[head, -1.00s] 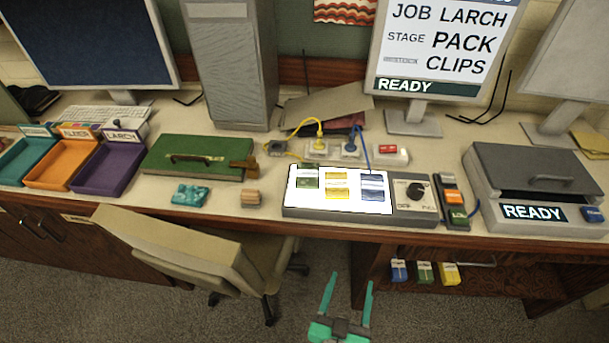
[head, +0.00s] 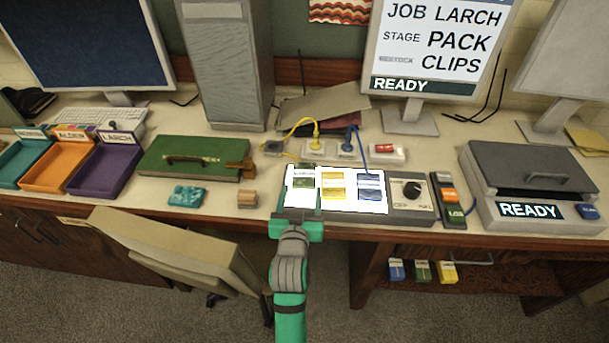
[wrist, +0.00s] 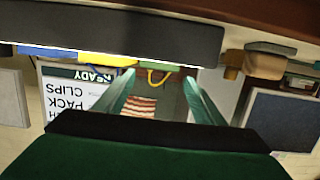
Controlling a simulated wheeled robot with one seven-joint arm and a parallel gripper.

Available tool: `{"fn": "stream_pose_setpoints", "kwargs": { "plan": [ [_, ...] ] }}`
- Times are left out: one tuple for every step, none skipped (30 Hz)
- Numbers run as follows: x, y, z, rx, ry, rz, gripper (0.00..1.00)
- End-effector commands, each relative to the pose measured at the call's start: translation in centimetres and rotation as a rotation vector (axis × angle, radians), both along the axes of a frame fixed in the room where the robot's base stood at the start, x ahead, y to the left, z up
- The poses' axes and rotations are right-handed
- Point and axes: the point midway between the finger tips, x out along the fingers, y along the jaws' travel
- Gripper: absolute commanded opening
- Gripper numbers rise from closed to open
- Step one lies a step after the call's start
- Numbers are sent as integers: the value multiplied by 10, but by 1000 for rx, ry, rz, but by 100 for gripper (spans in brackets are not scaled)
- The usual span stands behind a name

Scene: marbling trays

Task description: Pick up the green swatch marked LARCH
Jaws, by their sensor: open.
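The green swatch (head: 304,182) lies on the left part of the lit panel (head: 335,207); its marking is too small to read. A yellow swatch (head: 333,186) and a blue swatch (head: 370,187) lie to its right. My gripper (head: 297,212) is at the panel's front left edge, just in front of the green swatch and apart from it. In the wrist view, which looks upside down, my gripper (wrist: 160,88) has its two fingers spread with nothing held between them. The panel's dark front edge (wrist: 110,38) crosses the top of that view.
A dial box (head: 410,205) adjoins the panel's right end. Yellow and blue cables run behind it to a power strip (head: 385,155). A small wooden block (head: 247,199) and a teal lump (head: 187,196) lie to the left. A chair (head: 165,255) stands in front of the desk.

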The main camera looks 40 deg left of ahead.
Motion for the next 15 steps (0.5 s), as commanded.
{"fn": "stream_pose_setpoints", "kwargs": {
  "plan": [
    [7,4,-1,1,0,0,63],
    [10,6,-2,1,0,-1,63],
    [14,8,-3,-1,1,0,63],
    [16,10,-3,0,0,0,63],
    [18,11,-4,1,-1,0,63],
    [20,12,-5,-1,-1,0,63],
    [21,13,-5,-1,-1,0,63],
    [22,13,-5,0,-1,0,63],
    [24,14,-6,0,-1,-1,63],
    [26,16,-6,0,-1,-1,63],
    [29,17,-7,0,-1,-1,63],
    [33,20,-7,0,-1,-1,63],
    [37,22,-8,1,0,-1,63],
    [41,25,-10,1,1,0,63],
    [46,28,-11,1,1,0,63]
  ]
}}
